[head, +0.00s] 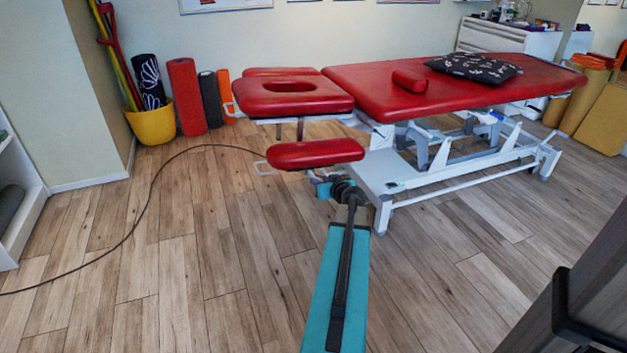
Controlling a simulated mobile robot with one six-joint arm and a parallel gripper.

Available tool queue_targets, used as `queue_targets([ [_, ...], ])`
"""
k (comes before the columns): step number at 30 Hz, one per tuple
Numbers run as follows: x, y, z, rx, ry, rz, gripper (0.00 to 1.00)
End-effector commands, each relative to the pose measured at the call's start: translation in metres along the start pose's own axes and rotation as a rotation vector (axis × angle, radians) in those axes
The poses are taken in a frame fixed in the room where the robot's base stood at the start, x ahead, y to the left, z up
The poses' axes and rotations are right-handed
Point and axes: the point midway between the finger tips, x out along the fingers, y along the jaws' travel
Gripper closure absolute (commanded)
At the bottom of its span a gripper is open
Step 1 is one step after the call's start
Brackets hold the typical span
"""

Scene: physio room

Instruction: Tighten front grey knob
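The red treatment table (445,92) stands on a white metal frame (455,186). Its head end has a red face section (292,98) with an oval hole and a lower red armrest pad (315,153) nearest me. My teal and black arm reaches forward from the bottom of the view. My gripper (322,188) is small at the arm's far end, just below the armrest pad. Its fingers are too small to tell open from shut, and I cannot tell whether it touches anything. I cannot make out the front grey knob; the arm's end and the pad cover part of that area.
A black cable (152,190) curves over the wooden floor on the left. A yellow bucket (152,125) and rolled mats (187,97) stand by the wall. A red bolster (409,81) and dark pillow (474,67) lie on the table. The left floor is mostly clear.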

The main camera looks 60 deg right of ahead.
Motion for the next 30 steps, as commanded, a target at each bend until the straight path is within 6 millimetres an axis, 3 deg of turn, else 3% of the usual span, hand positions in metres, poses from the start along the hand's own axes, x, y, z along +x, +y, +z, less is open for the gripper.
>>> queue_targets([
  [15, 0.053, 0.001, 0.001, 0.000, 0.000, 0.001, 0.69],
  [30, 0.065, 0.000, 0.000, 0.000, 0.000, 0.001, 0.69],
])
